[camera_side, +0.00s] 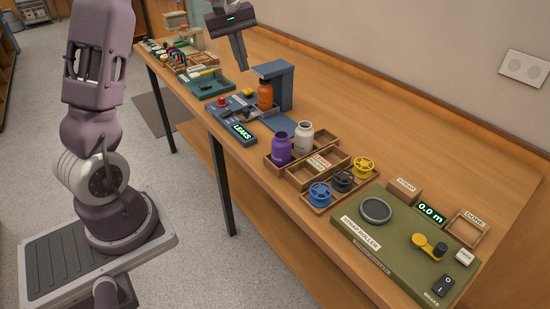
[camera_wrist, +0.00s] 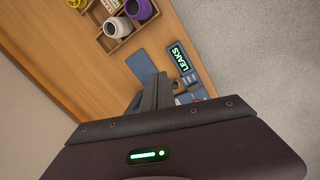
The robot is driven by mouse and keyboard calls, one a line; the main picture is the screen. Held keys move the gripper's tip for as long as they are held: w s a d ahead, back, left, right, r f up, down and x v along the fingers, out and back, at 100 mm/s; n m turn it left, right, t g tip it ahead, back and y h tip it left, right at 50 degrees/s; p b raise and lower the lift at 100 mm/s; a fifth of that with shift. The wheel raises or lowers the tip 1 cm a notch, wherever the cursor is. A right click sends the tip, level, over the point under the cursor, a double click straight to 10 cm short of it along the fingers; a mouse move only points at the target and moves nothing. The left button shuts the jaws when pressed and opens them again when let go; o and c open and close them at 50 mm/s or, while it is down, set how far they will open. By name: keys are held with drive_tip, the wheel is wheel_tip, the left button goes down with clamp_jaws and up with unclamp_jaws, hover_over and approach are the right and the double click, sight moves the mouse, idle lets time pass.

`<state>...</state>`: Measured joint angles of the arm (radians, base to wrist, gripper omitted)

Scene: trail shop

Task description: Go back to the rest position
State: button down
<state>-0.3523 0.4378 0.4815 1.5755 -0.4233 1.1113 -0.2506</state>
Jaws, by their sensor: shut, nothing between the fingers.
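My gripper (camera_side: 239,52) is at the top of the side view, above the back of the bench, with its fingers pointing down and together. It is shut and empty. In the wrist view its fingers (camera_wrist: 156,92) also show close together, over the bench near the LEAKS display. In the side view a blue stand (camera_side: 284,86) with an orange bottle (camera_side: 265,96) is below and to the right of the fingers. My gripper looks apart from everything on the bench.
A crate (camera_side: 283,165) holds a purple bottle (camera_side: 281,148) and a white bottle (camera_side: 303,138). The LEAKS display (camera_side: 241,133) sits left of it. Blue, black and yellow spools (camera_side: 341,181) stand near a green strap roller panel (camera_side: 380,240). The air around the gripper looks clear.

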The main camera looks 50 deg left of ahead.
drive_tip(key=s+d+r+m+t, duration=0.1)
drive_tip(key=s+d+r+m, duration=0.25)
drive_tip(key=d, duration=0.35)
drive_tip(key=s+d+r+m, duration=0.2)
drive_tip(key=s+d+r, duration=0.15)
drive_tip(key=d, duration=0.45)
drive_tip(key=s+d+f+m+t, duration=0.1)
drive_tip(key=s+d+m, duration=0.3)
drive_tip(key=s, duration=0.4)
drive_tip(key=s+d+f+m+t, duration=0.1)
drive_tip(key=s+d+m, duration=0.3)
drive_tip(key=s, duration=0.5)
drive_tip(key=shift+d+f+y, duration=0.4)
drive_tip(key=shift+d+f, duration=0.35)
drive_tip(key=shift+d, duration=0.3)
drive_tip(key=c, duration=2.2)
unclamp_jaws()
drive_tip(key=shift+m, duration=0.25)
